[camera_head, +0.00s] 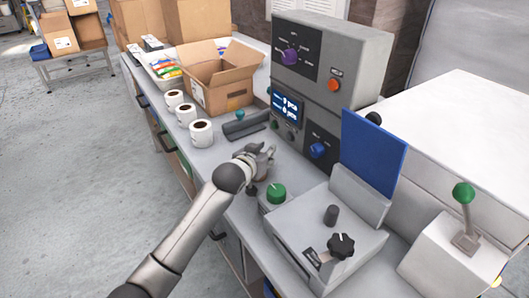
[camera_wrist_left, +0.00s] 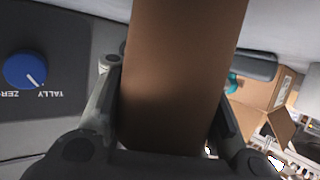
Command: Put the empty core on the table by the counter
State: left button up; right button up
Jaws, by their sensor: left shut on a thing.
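My left gripper (camera_head: 262,158) is over the grey worktop (camera_head: 222,152), in front of the grey machine with the display. In the left wrist view the gripper (camera_wrist_left: 172,100) is shut on a plain brown core (camera_wrist_left: 185,55), which fills the space between the fingers. My right gripper is not in view.
An open cardboard box (camera_head: 222,80) and a white bin of packets (camera_head: 160,66) stand behind. A green knob (camera_head: 276,193) is close right of the gripper. A low table (camera_head: 72,62) holds boxes at far left.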

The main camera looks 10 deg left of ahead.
pick_arm(q)
jog(key=shift+f, duration=0.1)
jog(key=o, duration=1.1)
jog(key=shift+c, duration=0.2)
jog(key=v, duration=1.2)
